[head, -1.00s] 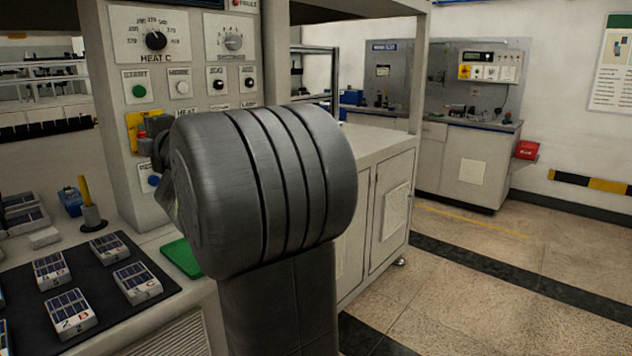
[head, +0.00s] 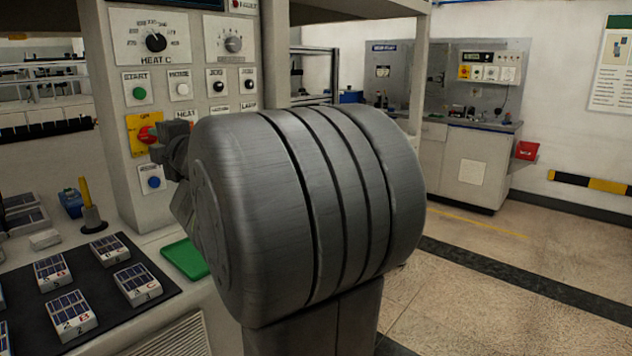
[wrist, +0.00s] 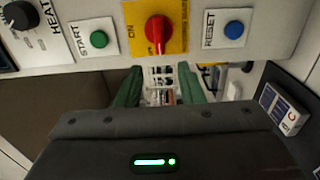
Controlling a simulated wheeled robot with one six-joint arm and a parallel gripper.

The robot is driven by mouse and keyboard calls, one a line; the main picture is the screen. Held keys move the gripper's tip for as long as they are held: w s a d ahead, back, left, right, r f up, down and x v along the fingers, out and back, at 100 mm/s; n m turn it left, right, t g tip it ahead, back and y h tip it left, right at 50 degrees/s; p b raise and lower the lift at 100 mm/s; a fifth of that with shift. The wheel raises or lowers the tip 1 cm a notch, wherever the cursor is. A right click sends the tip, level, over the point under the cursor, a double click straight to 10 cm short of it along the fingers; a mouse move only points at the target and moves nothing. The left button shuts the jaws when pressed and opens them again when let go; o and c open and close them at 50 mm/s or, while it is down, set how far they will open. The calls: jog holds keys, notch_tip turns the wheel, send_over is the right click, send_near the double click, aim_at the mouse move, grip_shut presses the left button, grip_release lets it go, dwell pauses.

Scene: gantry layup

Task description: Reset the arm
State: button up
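My arm fills the middle of the head view as a large grey ribbed link, with a small part of my wrist showing at its left edge. My gripper (wrist: 159,82) shows in the wrist view with two green fingers apart and nothing between them. It is below the control panel (wrist: 270,18); its fingertips lie under the red knob (wrist: 158,30). The gripper's fingers are hidden in the head view.
The panel carries a green start button (head: 139,93) and a blue reset button (head: 154,182). Solar-cell blocks lie on a dark mat (head: 107,283), near a green tray (head: 184,259) and a yellow-handled tool (head: 88,205). Open floor is at right.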

aim_at(143, 136)
jog(key=x, duration=0.7)
jog(key=shift+w+a, duration=0.15)
jog(key=shift+a, duration=0.15)
jog(key=shift+w+a+r+m+p, duration=0.1)
jog(key=shift+r+m+p, duration=0.2)
jog(key=shift+m+p, duration=0.25)
jog(key=shift+r+m+p, duration=0.3)
jog(key=shift+m+p, duration=0.5)
jog(key=shift+m, duration=0.15)
jog(key=m+p, duration=0.1)
jog(key=m, duration=0.1)
jog(key=shift+r+m+p, duration=0.1)
jog(key=shift+m+p, duration=0.2)
jog(key=shift+p, duration=0.1)
jog(key=shift+m, duration=0.5)
jog(key=shift+w+d, duration=0.1)
jog(key=shift+d, duration=0.2)
